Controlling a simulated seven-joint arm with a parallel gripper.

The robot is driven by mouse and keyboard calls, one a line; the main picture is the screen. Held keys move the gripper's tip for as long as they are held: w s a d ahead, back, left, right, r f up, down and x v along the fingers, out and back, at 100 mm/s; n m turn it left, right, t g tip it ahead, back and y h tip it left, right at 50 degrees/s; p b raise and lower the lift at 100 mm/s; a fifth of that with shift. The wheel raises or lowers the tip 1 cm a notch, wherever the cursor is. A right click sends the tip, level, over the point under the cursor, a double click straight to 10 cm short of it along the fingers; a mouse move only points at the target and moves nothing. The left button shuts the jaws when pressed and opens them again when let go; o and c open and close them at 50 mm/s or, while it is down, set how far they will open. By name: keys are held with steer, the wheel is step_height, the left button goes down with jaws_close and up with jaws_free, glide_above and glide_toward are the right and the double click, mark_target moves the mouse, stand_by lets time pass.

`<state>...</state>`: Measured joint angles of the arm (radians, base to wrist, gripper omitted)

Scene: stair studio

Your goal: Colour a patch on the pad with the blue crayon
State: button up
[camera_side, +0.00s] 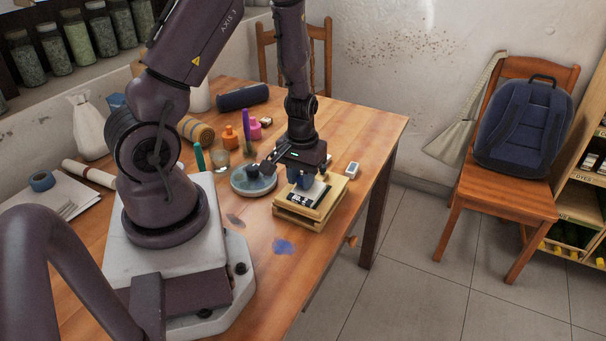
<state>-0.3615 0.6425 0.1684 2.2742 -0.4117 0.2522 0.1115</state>
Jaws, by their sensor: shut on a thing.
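My gripper (305,178) points down over a pale wooden block-like stand (330,208) near the right edge of the table. It is shut on a small blue thing (306,183), which looks like the blue crayon; its lower end is hard to make out. A dark and white surface (309,196) lies on top of the stand, directly below the gripper, and may be the pad. I cannot tell whether the blue tip touches it. No clear blue mark shows on that surface, which the gripper partly hides.
A round grey-green dish (245,184) stands just left of the stand. A small white and blue block (352,169) lies to its right. Orange (230,138) and pink (254,130) bottles stand behind. A blue stain (284,246) marks the bare table in front.

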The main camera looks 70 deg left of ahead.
mark_target(293, 197)
steer(key=shift+s+d, duration=1.4)
steer(key=shift+s+d+r, duration=0.1)
steer(key=shift+d+r, duration=0.05)
steer(key=shift+r, duration=0.4)
steer(key=shift+s+d+r, duration=0.1)
steer(key=shift+r, duration=3.35)
